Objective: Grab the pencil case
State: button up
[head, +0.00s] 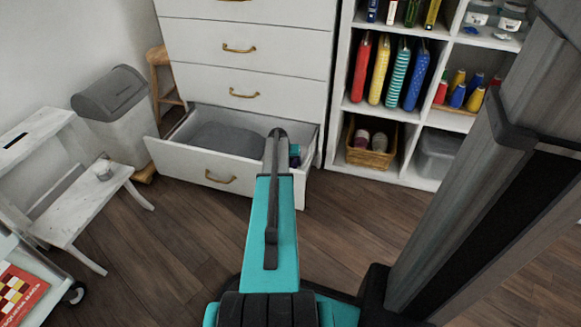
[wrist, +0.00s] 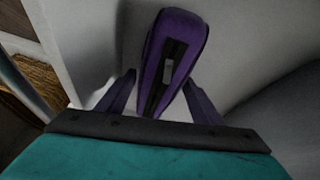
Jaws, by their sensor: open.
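The purple pencil case (wrist: 172,50), with a dark zip strip and a pale pull, stands on its narrow side between my fingers in the wrist view. My gripper (wrist: 160,78) is open, with one finger on each side of the case's near end. Small gaps seem to show between fingers and case; contact cannot be told. In the head view my arm reaches into the open bottom drawer (head: 180,158) of the white cabinet and hides most of the gripper. A small teal and purple patch shows beside it.
A grey folded thing (head: 222,138) lies in the drawer's left part. The drawer's pale walls are close around the gripper. A shelf unit (head: 343,95) with a wicker basket (head: 370,155) stands to the right. A bin (head: 115,115) and a white step stool (head: 75,200) are left.

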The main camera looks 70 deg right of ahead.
jog(key=shift+c, duration=0.4)
jog(key=c, duration=0.8)
jog(key=shift+r, duration=0.2)
notch_tip(320, 180, up, 10)
jog(key=p, duration=0.4)
jog(key=shift+f, duration=0.1)
